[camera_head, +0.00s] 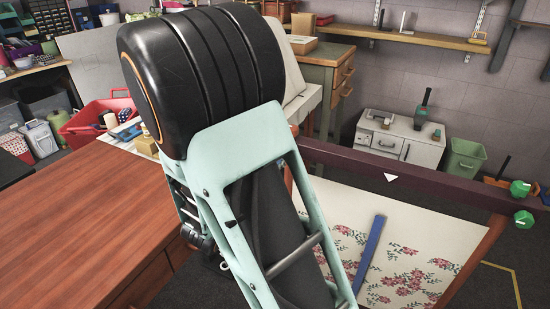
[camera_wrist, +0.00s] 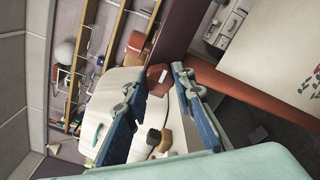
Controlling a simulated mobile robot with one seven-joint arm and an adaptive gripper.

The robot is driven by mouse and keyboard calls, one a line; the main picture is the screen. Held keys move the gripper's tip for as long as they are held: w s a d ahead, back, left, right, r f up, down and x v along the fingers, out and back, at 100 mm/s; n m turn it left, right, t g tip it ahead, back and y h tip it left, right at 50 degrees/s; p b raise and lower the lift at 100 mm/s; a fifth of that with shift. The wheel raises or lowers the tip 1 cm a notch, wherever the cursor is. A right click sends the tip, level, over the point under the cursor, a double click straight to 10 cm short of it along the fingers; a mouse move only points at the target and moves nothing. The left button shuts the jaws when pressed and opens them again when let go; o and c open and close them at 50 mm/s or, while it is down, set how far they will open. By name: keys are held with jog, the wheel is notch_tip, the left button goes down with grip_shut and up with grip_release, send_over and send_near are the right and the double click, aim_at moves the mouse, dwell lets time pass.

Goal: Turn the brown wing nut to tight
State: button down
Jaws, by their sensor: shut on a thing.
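In the wrist view the two blue-padded fingers of my gripper (camera_wrist: 158,76) reach forward, their tips on either side of a brown wing nut (camera_wrist: 157,78). The nut is a small reddish-brown block at the end of a dark frame bar (camera_wrist: 177,32). My gripper is shut on it. In the head view the dark purple-brown bar (camera_head: 420,188) runs across to the right, with a white triangle mark (camera_head: 390,178) on it. My arm hides its left end, the brown wing nut and my gripper there.
Two green knobs (camera_head: 520,188) sit at the frame's right end. Floral cloth (camera_head: 395,265) in the frame bears a blue strip (camera_head: 370,250). A brown wooden tabletop (camera_head: 80,225) lies left. A red basket (camera_head: 95,118), a white cabinet (camera_head: 398,140) and a green bin (camera_head: 464,158) stand behind.

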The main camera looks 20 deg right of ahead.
dwell(0.4)
jog(key=c, duration=1.6)
grip_release()
jog(key=v, duration=1.2)
